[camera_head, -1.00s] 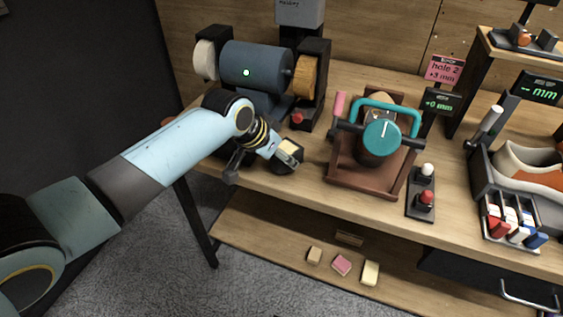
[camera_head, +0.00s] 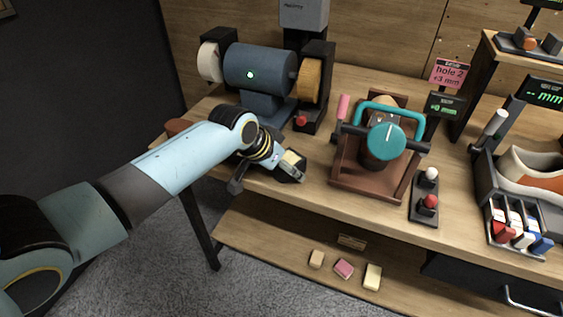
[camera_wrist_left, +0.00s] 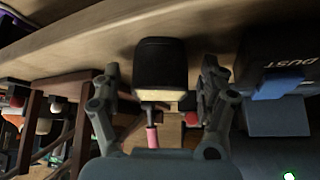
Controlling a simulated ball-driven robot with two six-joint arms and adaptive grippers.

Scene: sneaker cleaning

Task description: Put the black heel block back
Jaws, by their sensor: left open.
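The black heel block (camera_wrist_left: 160,58) shows in the left wrist view as a black, rounded block with a cream face on its lower side. It sits between the two spread fingers of my left gripper (camera_wrist_left: 161,80), with a gap on each side. In the head view the black block (camera_head: 293,174) is near the bench's front edge, under the grinder, partly hidden by my left gripper (camera_head: 268,178). My left gripper is open there, angled down at the block. Whether a finger touches the block I cannot tell. My right gripper is out of view.
A grinder (camera_head: 258,67) stands behind my gripper. A brown press frame with a teal handle (camera_head: 388,140) is to the right, with a black switch box (camera_head: 425,207) beside it. Small blocks (camera_head: 344,268) lie on the lower shelf (camera_head: 270,238). A sneaker (camera_head: 535,172) is at far right.

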